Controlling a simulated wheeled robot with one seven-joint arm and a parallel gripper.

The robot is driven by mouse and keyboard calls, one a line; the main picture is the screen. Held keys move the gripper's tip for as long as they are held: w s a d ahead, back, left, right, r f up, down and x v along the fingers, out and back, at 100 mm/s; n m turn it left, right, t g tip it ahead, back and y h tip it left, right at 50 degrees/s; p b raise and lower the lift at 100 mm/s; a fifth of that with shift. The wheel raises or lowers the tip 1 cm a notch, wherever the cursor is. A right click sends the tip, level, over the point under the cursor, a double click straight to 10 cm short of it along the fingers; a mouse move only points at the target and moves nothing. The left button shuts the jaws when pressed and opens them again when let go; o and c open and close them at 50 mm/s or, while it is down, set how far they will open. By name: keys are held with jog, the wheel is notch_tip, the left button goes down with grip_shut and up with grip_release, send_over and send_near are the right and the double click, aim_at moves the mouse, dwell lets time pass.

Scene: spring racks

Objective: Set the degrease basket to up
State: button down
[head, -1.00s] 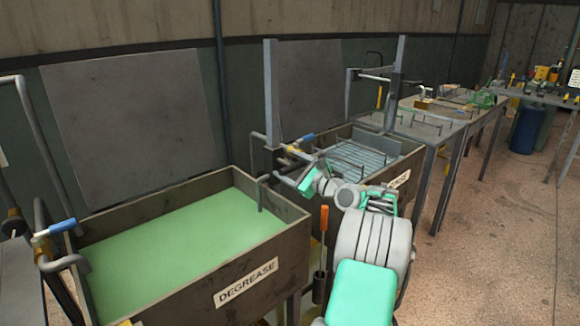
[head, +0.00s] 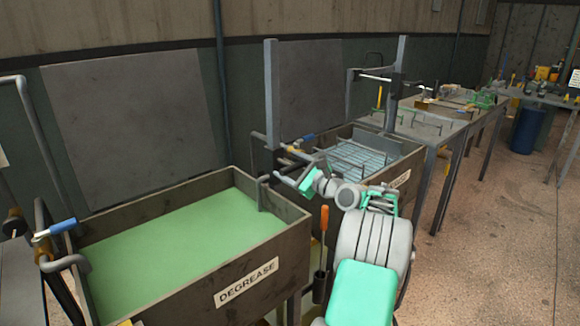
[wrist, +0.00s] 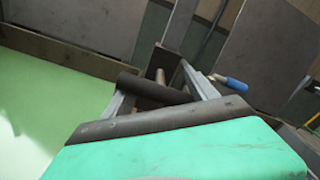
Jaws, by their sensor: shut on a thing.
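The degrease tank (head: 247,284) stands at the left, filled with opaque green liquid (head: 175,245). No basket shows above the liquid. A grey upright post (head: 272,95) rises at the tank's far right corner, with dark lift parts (head: 262,158) low on it. My gripper (head: 277,174) is at these parts, beside the tank's right end. In the wrist view, my gripper is shut on a dark round bar (wrist: 150,87) in front of the post. A blue-tipped lever (wrist: 232,83) sits just right of the bar; it also shows in the head view (head: 308,137).
A second tank (head: 410,160) with a wire rack stands behind my arm, with its own post (head: 398,80). An orange-handled tool (head: 325,218) hangs between the tanks. Another blue-tipped lever (head: 62,226) is at the left. The floor on the right is clear.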

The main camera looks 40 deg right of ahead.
notch_tip(320, 180, up, 17)
jog(key=p, duration=1.5)
jog(key=c, duration=0.7)
grip_release()
jog(key=shift+o, duration=1)
jog(key=shift+d, duration=0.15)
jog(key=shift+o, duration=0.6)
jog(key=shift+f, duration=0.1)
